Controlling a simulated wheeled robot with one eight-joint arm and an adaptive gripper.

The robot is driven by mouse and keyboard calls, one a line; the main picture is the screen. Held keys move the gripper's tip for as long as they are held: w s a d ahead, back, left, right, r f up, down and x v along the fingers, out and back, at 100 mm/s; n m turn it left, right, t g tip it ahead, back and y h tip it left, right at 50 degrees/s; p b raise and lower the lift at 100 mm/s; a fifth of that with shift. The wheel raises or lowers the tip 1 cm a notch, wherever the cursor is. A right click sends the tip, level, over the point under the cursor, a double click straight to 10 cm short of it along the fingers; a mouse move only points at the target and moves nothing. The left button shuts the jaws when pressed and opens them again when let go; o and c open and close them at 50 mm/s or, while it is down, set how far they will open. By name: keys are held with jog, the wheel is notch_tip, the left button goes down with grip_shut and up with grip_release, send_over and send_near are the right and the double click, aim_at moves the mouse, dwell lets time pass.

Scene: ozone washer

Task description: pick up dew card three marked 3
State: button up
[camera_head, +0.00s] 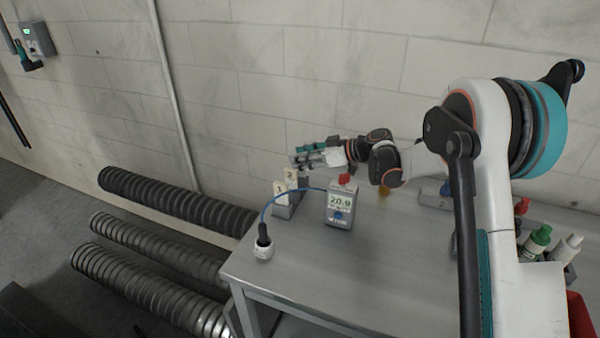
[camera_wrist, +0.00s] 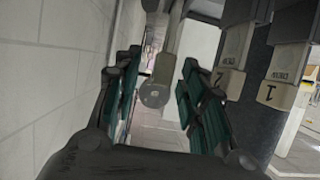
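No card with a readable 3 shows in either view. A card marked 1 (camera_head: 280,188) and a card marked 2 (camera_head: 291,174) stand in a grey holder (camera_head: 284,211) at the table's back left. The wrist view shows card 2 (camera_wrist: 229,80) and card 1 (camera_wrist: 276,94) at the right, outside my fingers. My gripper (camera_head: 303,155) is just above and right of the holder, pointing left. Its teal-padded fingers are apart in the wrist view (camera_wrist: 158,100). A grey-olive piece with a round end (camera_wrist: 156,92) appears between them; I cannot tell what it is or whether it touches.
A meter reading 20.9 (camera_head: 340,208) stands right of the holder. Its blue cable (camera_head: 283,195) arches to a white-based probe (camera_head: 263,248). Bottles (camera_head: 537,240) stand at the right. The table's front middle (camera_head: 350,265) is clear. Ribbed hoses (camera_head: 175,200) lie to the left.

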jog(key=shift+w+a+f, duration=0.2)
jog(key=shift+a, duration=0.25)
grip_shut()
jog(key=shift+r, duration=0.2)
